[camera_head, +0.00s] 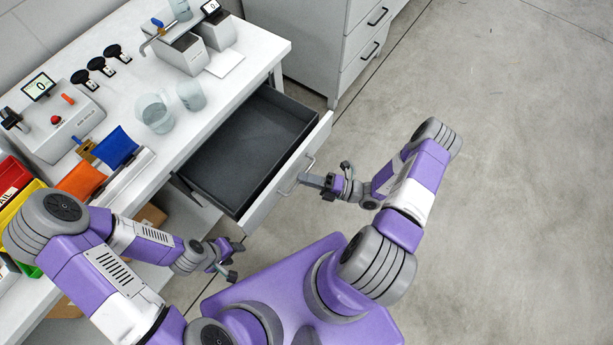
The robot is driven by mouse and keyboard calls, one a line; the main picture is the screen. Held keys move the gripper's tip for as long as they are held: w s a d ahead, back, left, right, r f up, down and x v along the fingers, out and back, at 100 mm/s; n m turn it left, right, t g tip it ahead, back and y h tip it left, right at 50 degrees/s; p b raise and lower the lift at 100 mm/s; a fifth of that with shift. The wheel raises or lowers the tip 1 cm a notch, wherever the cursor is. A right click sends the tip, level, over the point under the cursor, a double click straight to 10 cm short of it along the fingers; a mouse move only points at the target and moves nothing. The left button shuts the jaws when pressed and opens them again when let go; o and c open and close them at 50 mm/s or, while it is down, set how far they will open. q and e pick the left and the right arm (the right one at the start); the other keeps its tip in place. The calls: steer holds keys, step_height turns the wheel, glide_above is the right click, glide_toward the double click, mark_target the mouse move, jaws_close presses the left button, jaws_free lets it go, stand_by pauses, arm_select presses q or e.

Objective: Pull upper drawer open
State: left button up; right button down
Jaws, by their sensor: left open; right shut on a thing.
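The upper drawer (243,150) is pulled far out of the white workbench and its dark grey inside looks empty. Its white front panel (268,203) carries a bar handle (297,176) on the outer face. My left gripper (236,260) is open and empty, in front of the bench and below the drawer front in the picture. It is apart from the drawer.
The white workbench (262,50) bears two clear beakers (155,113), a grey device with a small screen (68,125), and blue and orange pouches (116,147). A cabinet with drawers (335,45) stands at the top. The floor (520,180) on the right is clear.

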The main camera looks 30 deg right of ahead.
steer(key=c, duration=1.2)
jaws_free()
steer(key=shift+o, duration=0.2)
steer(key=v, duration=0.7)
steer(key=shift+s+d+p, duration=0.2)
steer(key=shift+d+p, duration=0.05)
steer(key=shift+p, duration=0.05)
steer(key=shift+f, duration=0.1)
